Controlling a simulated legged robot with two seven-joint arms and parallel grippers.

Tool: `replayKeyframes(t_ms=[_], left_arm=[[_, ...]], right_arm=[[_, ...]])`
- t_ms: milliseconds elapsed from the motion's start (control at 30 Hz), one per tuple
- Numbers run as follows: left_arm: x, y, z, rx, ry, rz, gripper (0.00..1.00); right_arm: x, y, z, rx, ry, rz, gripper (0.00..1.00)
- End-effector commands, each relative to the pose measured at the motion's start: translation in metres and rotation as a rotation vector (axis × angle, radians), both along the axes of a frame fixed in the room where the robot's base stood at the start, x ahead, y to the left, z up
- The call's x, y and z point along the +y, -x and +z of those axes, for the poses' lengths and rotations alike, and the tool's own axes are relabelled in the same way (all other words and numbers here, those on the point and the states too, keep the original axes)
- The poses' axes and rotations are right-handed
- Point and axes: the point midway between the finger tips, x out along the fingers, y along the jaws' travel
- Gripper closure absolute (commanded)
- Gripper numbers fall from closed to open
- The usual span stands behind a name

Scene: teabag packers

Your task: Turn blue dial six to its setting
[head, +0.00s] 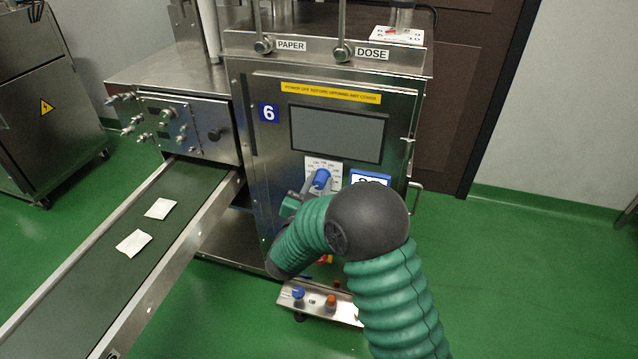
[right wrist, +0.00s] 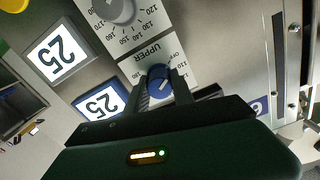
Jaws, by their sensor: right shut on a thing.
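Machine six carries a blue number 6 plate (head: 269,112). Its blue dial (head: 321,179) sits on a white scale plate below the dark screen. In the right wrist view the blue dial (right wrist: 158,76) shows a white pointer line, beside a plate marked UPPER. My right gripper (right wrist: 162,84) is shut on the blue dial, one finger on each side. In the head view my right gripper (head: 309,189) is at the dial's lower left, partly hidden by my arm. A blue-framed sign (right wrist: 98,101) reading 25 is next to the dial. My left gripper is not in view.
A grey dial (right wrist: 116,9) and a grey-framed 25 sign (right wrist: 58,51) are near the blue dial. A conveyor (head: 95,270) with two teabags runs at the left. Green floor is clear at right.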

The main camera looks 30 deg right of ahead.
Motion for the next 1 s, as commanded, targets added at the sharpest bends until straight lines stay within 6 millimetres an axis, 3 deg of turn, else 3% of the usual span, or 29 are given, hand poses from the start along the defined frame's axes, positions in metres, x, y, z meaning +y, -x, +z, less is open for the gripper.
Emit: replayKeyframes(t_ms=[367, 1000], left_arm=[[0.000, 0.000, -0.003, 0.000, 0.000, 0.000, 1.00], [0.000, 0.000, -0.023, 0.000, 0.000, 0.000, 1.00]], right_arm=[[0.000, 0.000, -0.001, -0.043, -0.036, 0.000, 1.00], [0.000, 0.001, -0.002, -0.340, -0.290, 0.000, 1.00]])
